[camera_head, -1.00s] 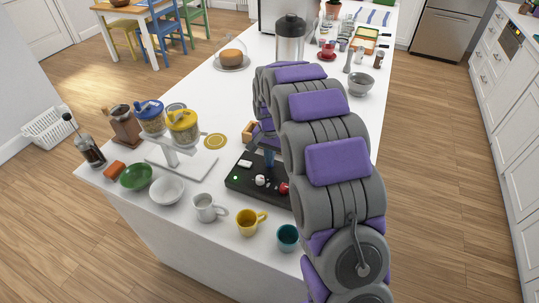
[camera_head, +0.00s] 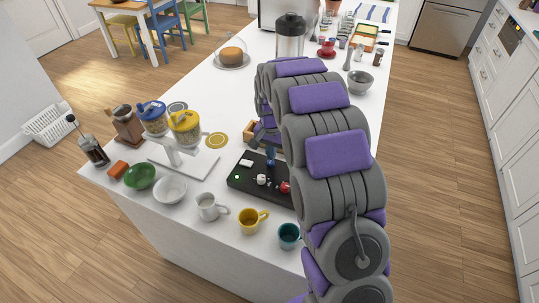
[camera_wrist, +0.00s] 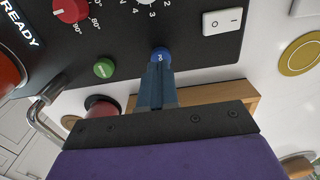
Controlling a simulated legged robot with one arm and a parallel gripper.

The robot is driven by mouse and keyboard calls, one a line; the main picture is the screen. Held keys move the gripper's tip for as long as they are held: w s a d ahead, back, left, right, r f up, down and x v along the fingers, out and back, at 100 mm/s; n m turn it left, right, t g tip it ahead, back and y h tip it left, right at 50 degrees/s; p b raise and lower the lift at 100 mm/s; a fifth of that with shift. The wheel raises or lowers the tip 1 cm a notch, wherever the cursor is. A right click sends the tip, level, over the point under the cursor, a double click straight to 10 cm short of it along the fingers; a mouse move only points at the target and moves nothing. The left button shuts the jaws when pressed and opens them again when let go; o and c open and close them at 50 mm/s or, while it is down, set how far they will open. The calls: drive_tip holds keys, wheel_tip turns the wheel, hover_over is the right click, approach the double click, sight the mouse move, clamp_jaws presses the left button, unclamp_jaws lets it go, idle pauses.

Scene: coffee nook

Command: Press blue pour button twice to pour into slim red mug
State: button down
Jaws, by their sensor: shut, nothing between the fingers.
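The black control panel (camera_head: 250,186) lies on the white counter, partly behind my arm. In the wrist view its blue button (camera_wrist: 160,54) is right at the tips of my gripper (camera_wrist: 158,68). The fingers are together and empty, pointing at the button and covering its near edge. I cannot tell whether the button is pushed in. A dark red round thing (camera_wrist: 103,104) shows left of the fingers beyond the panel edge; it may be the slim red mug, but I cannot tell. My gripper also shows in the head view (camera_head: 270,158), above the panel's far side.
The panel also bears a green button (camera_wrist: 104,68), a red dial (camera_wrist: 70,10) and a white switch (camera_wrist: 222,21). White (camera_head: 208,207), yellow (camera_head: 249,221) and teal (camera_head: 288,235) mugs stand along the near counter edge.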

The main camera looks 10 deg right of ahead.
wheel_tip(320, 180, up, 11)
drive_tip(key=p, duration=0.1)
drive_tip(key=shift+p, duration=0.35)
drive_tip(key=shift+a, duration=0.2)
drive_tip(key=shift+d, duration=0.1)
drive_tip(key=s+r+n+g, duration=0.1)
drive_tip(key=s+r+n, duration=0.1)
drive_tip(key=s, duration=1.9)
drive_tip(key=s+r+n, duration=0.2)
drive_tip(key=s+n, duration=0.3)
drive_tip(key=s, duration=1.5)
drive_tip(key=shift+s+a+g, duration=0.35)
drive_tip(key=shift+s+g, duration=0.05)
drive_tip(key=c, duration=1.8)
unclamp_jaws()
drive_tip(key=shift+r, duration=0.1)
